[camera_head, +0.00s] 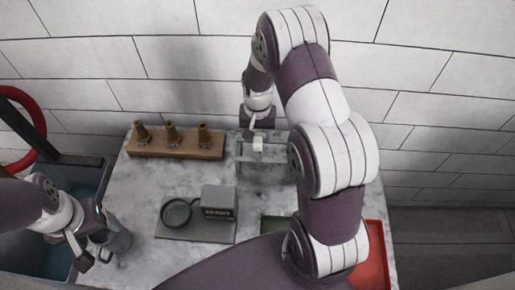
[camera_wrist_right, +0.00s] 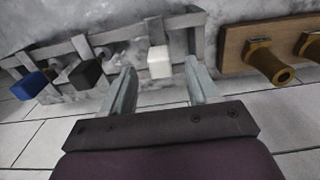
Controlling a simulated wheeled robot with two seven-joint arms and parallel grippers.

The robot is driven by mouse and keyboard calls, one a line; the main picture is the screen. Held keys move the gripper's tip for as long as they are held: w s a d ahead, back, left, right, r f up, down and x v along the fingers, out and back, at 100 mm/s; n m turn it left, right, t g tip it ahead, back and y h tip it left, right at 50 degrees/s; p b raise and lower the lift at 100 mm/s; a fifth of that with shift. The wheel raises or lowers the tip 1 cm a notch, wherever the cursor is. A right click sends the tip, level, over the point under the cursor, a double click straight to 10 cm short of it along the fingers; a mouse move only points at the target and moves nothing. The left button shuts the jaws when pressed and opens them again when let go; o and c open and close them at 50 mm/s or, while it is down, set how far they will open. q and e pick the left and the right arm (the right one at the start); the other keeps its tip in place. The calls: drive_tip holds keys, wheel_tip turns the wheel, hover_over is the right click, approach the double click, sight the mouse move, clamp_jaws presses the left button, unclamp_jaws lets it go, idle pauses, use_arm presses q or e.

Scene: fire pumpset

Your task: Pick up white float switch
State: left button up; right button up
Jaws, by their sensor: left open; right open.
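The white float switch (camera_head: 258,144) is a small white block on a grey metal rack (camera_head: 244,166) at the back of the table. In the right wrist view the white float switch (camera_wrist_right: 159,61) lies between and just beyond the fingertips of my right gripper (camera_wrist_right: 161,72). The gripper is open, with no visible contact. In the head view my right gripper (camera_head: 259,131) is just behind and above the switch. My arm hides part of the rack.
A black switch (camera_wrist_right: 84,73) and a blue one (camera_wrist_right: 29,86) hang on the same rack. A wooden block with brass nozzles (camera_head: 176,143) stands left of the rack. A grey stand with a magnifier and labelled box (camera_head: 219,203) is in front. A red tray (camera_head: 373,262) is at right.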

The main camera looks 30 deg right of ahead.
wheel_tip(320, 180, down, 5)
drive_tip(key=shift+w+d+f+p, duration=0.1)
drive_tip(key=shift+p, duration=0.85)
drive_tip(key=shift+f, duration=0.3)
drive_tip(key=c, duration=1.1)
drive_tip(key=shift+w+r, duration=0.1)
drive_tip(key=shift+r, duration=0.2)
wheel_tip(320, 180, up, 10)
drive_tip(key=shift+b, duration=0.85)
drive_tip(key=shift+r+p, duration=0.8)
drive_tip(key=shift+r, duration=0.15)
wheel_tip(320, 180, up, 6)
drive_tip(key=p, duration=0.5)
hover_over(258, 139)
drive_tip(key=shift+r, duration=0.15)
